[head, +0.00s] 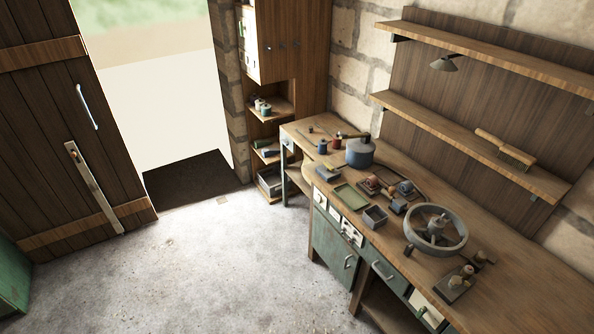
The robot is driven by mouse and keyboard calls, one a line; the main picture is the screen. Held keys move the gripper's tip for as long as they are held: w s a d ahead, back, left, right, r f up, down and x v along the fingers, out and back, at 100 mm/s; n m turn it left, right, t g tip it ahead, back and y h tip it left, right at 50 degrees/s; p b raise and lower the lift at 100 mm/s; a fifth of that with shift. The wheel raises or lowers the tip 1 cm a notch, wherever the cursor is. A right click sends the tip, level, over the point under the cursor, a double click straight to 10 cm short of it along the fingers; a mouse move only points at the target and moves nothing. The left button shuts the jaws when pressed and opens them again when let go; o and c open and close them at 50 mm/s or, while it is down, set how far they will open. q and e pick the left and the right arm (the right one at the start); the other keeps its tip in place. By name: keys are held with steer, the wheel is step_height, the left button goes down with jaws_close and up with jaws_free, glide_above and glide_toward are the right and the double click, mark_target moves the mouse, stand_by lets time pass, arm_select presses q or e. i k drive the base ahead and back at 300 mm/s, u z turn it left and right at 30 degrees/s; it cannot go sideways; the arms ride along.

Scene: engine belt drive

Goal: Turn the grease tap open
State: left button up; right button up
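I cannot make out the grease tap for certain at this size. A blue-grey round pot (360,153) with a dark top stands towards the far end of the wooden workbench (520,270). Any tap on it is too small to tell. A group of small parts, one reddish (374,186) and one with a blue-grey top (405,187), sits on the middle of the bench. A grey spoked wheel (436,229) lies nearer on the bench. Neither of my grippers shows in the head view.
A green tray (350,197) and a small grey box (374,216) lie along the bench's front edge. A dark block with pegs (456,283) sits nearer. A shelf with a brush (505,149) and a lamp (444,63) are above. The concrete floor (200,270) is clear.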

mark_target(329, 166)
steer(key=z, duration=1.4)
steer(key=k, duration=0.1)
steer(key=u, duration=2.55)
steer(key=i, duration=1.6)
steer(key=z, duration=0.95)
steer(key=i, duration=0.95)
steer(key=z, duration=0.9)
